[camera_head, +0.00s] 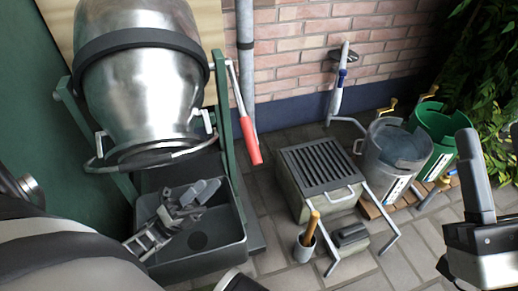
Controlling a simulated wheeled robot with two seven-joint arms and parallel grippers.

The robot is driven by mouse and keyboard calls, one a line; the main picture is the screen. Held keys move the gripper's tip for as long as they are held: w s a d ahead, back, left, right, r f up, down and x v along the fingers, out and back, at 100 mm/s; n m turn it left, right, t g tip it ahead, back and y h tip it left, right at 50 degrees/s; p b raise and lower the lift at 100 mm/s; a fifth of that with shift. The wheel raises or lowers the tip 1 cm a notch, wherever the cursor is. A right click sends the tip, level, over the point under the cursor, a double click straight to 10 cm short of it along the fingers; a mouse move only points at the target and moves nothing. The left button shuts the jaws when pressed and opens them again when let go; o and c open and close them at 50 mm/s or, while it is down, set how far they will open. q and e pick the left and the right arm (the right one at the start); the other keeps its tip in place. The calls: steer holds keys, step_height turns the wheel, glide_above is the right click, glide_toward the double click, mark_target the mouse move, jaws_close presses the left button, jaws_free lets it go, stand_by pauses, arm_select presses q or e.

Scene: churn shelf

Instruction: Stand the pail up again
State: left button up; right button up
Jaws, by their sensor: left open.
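A large shiny metal pail (140,85) with a dark band hangs in a green frame (229,120) at the upper left. It is tipped, its mouth end low above a grey tub. A lever with a red grip (250,141) stands at the frame's right side. My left gripper (198,192) is open over the grey tub (205,245), below the pail and apart from it. Nothing shows between its fingers. My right gripper (484,195) is at the right edge, partly cut off, far from the pail.
A grey box with a slatted top (318,165) stands mid-floor, a small cup (304,250) with a wooden-handled tool before it. A brick wall (295,60) and pipe close off the back.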

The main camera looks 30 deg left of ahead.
mark_target(251, 142)
arm_select(q)
steer(key=p+x, duration=0.2)
steer(key=x, duration=1.2)
steer(key=shift+w+d+r, duration=0.15)
steer(key=shift+d+r, duration=0.1)
steer(key=shift+r, duration=0.05)
steer(key=shift+w+d+r, duration=0.2)
steer(key=shift+w+r, duration=0.15)
arm_select(e)
steer(key=shift+w+f+m+g+h, duration=0.25)
steer(key=shift+f+m+h, duration=0.55)
steer(key=shift+m, duration=0.2)
steer(key=shift+w+f+m+g+h, duration=0.2)
steer(key=shift+f+m+h, duration=0.55)
steer(key=shift+m, duration=0.25)
steer(key=shift+r, duration=0.1)
arm_select(q)
jaws_close()
arm_select(e)
steer(key=shift+r, duration=0.1)
